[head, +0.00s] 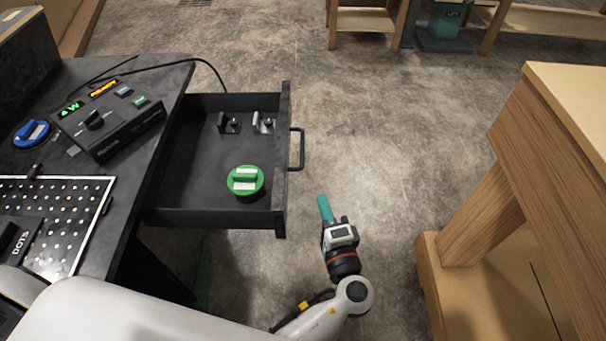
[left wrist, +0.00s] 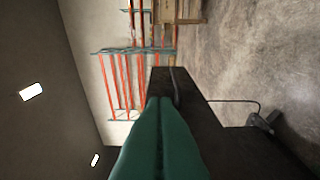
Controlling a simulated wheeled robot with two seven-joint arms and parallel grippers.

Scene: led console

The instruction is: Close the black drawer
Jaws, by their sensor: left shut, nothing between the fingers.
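The black drawer (head: 190,205) stands pulled out from the black desk in the head view, with its handle (head: 298,149) on the right side of its front panel. A green round object (head: 246,181) and small dark metal parts (head: 229,124) lie in it. My left gripper (head: 324,205) is to the right of the drawer front, below the handle in the picture, and apart from it. Its green fingers are together and empty. In the left wrist view the shut fingers (left wrist: 160,140) point toward a dark panel, likely the drawer. My right gripper is not in view.
A console box (head: 108,118) with lit labels, a blue round object (head: 32,133) and a perforated plate (head: 60,215) are on the desk. A wooden table (head: 550,130) stands at the right. The floor between the drawer and that table is free.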

